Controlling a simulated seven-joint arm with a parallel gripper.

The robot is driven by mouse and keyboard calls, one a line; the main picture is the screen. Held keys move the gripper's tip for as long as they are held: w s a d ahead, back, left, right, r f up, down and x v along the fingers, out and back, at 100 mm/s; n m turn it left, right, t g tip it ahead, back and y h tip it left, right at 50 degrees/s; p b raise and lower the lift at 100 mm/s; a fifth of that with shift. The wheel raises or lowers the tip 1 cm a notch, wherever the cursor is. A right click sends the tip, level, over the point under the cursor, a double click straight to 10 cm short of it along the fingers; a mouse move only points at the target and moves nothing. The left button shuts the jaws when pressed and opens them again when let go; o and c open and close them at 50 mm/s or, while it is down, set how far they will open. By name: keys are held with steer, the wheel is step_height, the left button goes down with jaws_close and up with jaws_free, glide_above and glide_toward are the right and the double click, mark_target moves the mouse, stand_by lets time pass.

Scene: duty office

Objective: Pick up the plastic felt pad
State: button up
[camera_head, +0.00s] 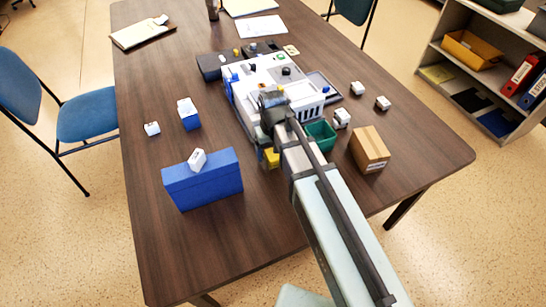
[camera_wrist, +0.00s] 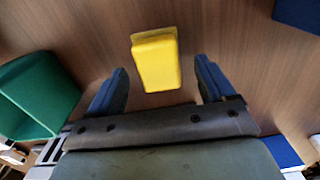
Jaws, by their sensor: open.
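A yellow block-like piece (camera_wrist: 157,62) with rounded edges lies on the brown table in the wrist view. It is the likeliest match for the plastic felt pad, but I cannot tell its material. In the head view only a small yellow part (camera_head: 271,158) shows beside my arm. My gripper (camera_wrist: 161,66) is open, with one blue-lined finger to each side of the yellow piece and a gap on both sides. The fingers do not appear to touch it; the height between them is unclear. My arm hides the fingers in the head view.
A green open bin (camera_head: 321,136) stands close to the yellow piece, with a cardboard box (camera_head: 369,149) to its right. A white-and-blue equipment unit (camera_head: 272,75) lies behind. A large blue box (camera_head: 203,182) stands front left. Several small white-labelled boxes are scattered around.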

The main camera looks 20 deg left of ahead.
steer(key=shift+f, duration=0.55)
steer(key=shift+c, duration=0.5)
steer(key=c, duration=1)
